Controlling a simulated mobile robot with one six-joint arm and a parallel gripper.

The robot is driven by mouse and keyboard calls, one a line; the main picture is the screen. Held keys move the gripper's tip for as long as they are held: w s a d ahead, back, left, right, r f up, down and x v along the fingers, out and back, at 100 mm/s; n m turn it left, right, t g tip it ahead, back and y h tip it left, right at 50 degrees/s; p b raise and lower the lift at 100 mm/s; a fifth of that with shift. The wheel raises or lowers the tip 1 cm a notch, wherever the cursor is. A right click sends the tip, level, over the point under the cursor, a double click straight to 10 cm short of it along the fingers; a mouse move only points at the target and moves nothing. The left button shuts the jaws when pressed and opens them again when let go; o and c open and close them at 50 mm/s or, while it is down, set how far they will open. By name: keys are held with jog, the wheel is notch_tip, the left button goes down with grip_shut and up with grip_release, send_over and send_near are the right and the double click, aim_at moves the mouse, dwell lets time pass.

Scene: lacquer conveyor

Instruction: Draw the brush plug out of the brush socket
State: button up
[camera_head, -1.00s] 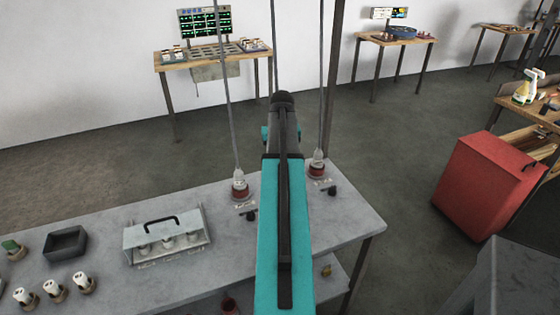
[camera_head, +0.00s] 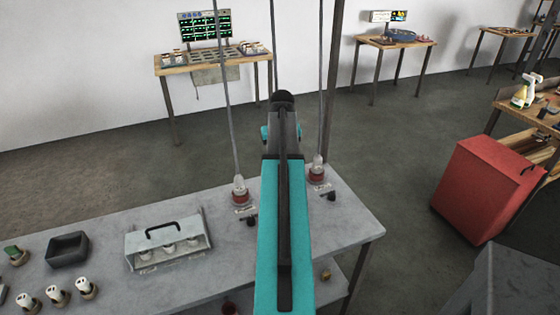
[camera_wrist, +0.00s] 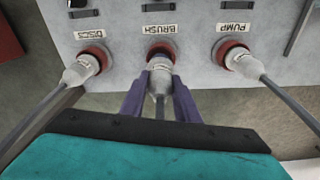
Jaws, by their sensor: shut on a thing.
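In the wrist view the brush plug (camera_wrist: 160,84) is a pale plug with a grey cable, at the brush socket (camera_wrist: 160,49), a red ring beside the BRUSH label. My gripper (camera_wrist: 161,79) has its two purple fingers shut on this plug, one on each side. I cannot tell from this angle whether the plug is fully seated or partly out. In the head view my arm hides the brush plug, its socket and the fingers.
The discs plug (camera_wrist: 80,70) and pump plug (camera_wrist: 243,64), both cabled, stand close on either side. Black switches lie beside the sockets. On the grey bench (camera_head: 345,205) are a handled clear case (camera_head: 165,245), a dark bin (camera_head: 68,250) and several white plugs.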

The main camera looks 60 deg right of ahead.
jog(key=shift+r+p, duration=0.35)
jog(key=shift+r, duration=0.35)
jog(key=shift+r+p, duration=0.95)
jog(key=shift+r, duration=0.5)
